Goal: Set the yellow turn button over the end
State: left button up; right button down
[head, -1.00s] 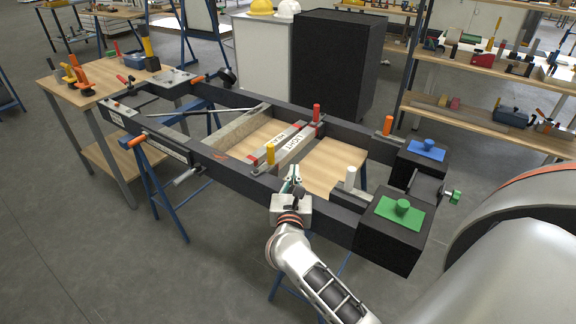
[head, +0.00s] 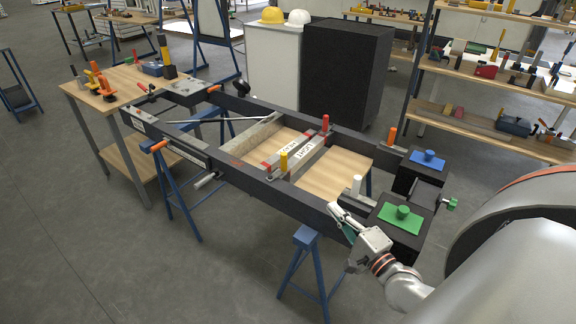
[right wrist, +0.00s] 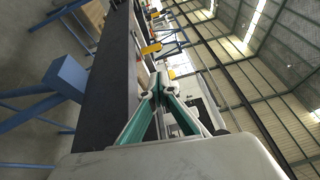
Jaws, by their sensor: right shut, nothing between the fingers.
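The yellow turn button (head: 283,161) stands upright on the near rail of the black frame (head: 240,172), beside the near end of the labelled bars (head: 305,153). A yellow piece, probably the same button, shows in the right wrist view (right wrist: 150,49). My right gripper (head: 338,216) is shut and empty, beside the near rail, to the right of the yellow button and clear of it. Its fingertips meet in the right wrist view (right wrist: 160,88). My left gripper is not in view.
A red upright piece (head: 325,122) stands at the bars' far end. A white post (head: 356,184) and black blocks with a green plate (head: 387,222) and a blue plate (head: 437,163) are at the right. A blue trestle (head: 306,238) stands below the near rail.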

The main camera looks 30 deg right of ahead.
jog(key=n, duration=0.1)
send_near(286, 162)
jog(key=shift+g+y, duration=0.3)
jog(key=w, duration=0.6)
jog(key=shift+w+d+r+b, duration=0.15)
jog(key=shift+w+r+b, duration=0.1)
jog(key=shift+w+b, duration=0.15)
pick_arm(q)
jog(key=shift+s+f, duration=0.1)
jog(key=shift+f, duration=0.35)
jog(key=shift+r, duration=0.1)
